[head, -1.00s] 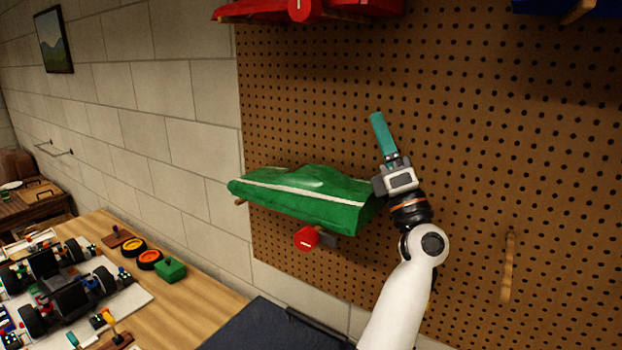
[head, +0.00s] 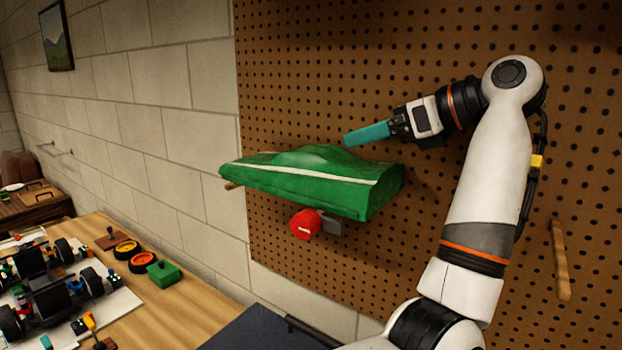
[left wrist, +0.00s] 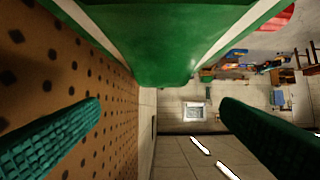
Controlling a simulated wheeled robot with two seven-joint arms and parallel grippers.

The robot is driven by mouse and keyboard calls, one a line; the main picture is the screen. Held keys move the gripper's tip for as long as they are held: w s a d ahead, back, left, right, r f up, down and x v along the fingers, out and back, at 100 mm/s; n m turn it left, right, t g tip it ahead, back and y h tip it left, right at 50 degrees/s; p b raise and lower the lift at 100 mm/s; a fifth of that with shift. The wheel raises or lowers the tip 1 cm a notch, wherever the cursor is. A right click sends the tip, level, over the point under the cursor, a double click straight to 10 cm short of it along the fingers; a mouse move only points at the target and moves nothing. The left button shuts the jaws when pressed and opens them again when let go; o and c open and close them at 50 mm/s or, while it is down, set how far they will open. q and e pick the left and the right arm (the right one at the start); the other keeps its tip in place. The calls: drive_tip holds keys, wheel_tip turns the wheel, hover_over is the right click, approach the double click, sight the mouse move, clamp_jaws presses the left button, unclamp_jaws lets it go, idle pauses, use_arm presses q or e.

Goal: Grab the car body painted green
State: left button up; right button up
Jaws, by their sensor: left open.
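The green car body (head: 300,182), with a white stripe along its side, rests on wooden pegs at the pegboard. My left gripper (head: 352,137) has its teal fingers pointing left, just above the right part of the body in the head view. In the left wrist view the green body (left wrist: 160,45) fills the top middle, beyond the left gripper's two spread fingers (left wrist: 160,112). Nothing is between the fingers, and I see no contact with the body. My right gripper is not in view.
The pegboard (head: 420,60) stands close behind the body. A red round object (head: 304,224) is beneath it, and a bare peg (head: 561,260) sticks out at right. A wooden table (head: 170,310) with car chassis (head: 50,290) and small parts is at lower left.

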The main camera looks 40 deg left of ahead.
sight(318, 149)
use_arm(q)
drive_tip(key=p+x, duration=0.1)
drive_tip(key=x, duration=0.5)
drive_tip(key=shift+a+p, duration=0.15)
drive_tip(key=shift+p, duration=0.2)
drive_tip(key=shift+s+a+f+p, duration=0.1)
drive_tip(key=shift+s+a+p, duration=0.15)
drive_tip(key=shift+a+p, duration=0.4)
drive_tip(key=p+x, duration=0.1)
drive_tip(key=x, duration=0.3)
drive_tip(key=shift+d+f, duration=0.1)
drive_tip(key=shift+f, duration=0.05)
drive_tip(key=shift+d, duration=0.2)
drive_tip(key=shift+c, duration=1)
drive_tip(key=c, duration=0.9)
